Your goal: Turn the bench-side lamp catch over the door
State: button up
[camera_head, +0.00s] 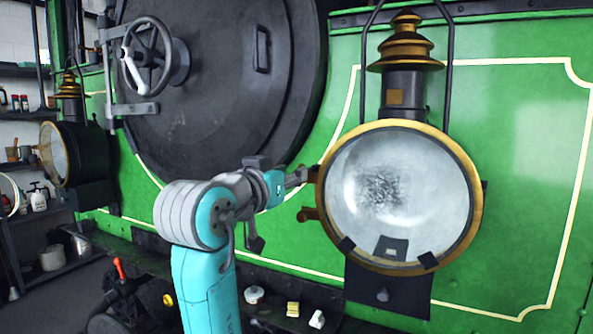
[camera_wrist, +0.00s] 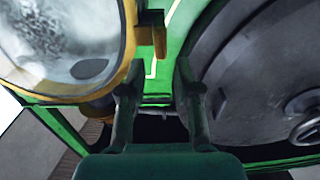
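The large lamp (camera_head: 398,195) on the right has a brass rim and a round glass door with a smudged middle. A copper-brown catch (camera_head: 308,214) sticks out from the rim's left side. In the wrist view the lamp (camera_wrist: 65,40) fills the upper left, and an orange-brown catch piece (camera_wrist: 160,42) juts from its rim. My gripper (camera_head: 302,175) is beside the rim's left edge, above the catch in the head view. In the wrist view my gripper (camera_wrist: 157,90) has its fingers apart with nothing held between them. Contact with the rim cannot be told.
A second brass-rimmed lamp (camera_head: 55,152) sits at the far left, near shelves (camera_head: 50,235). The dark round smokebox door (camera_head: 235,70) with its handwheel (camera_head: 145,55) is behind my arm. A ledge (camera_head: 272,312) below holds several small items. The green panel (camera_head: 525,130) right of the lamp is clear.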

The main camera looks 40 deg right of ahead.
jog(key=shift+x, duration=1.3)
jog(key=shift+c, duration=0.2)
grip_shut()
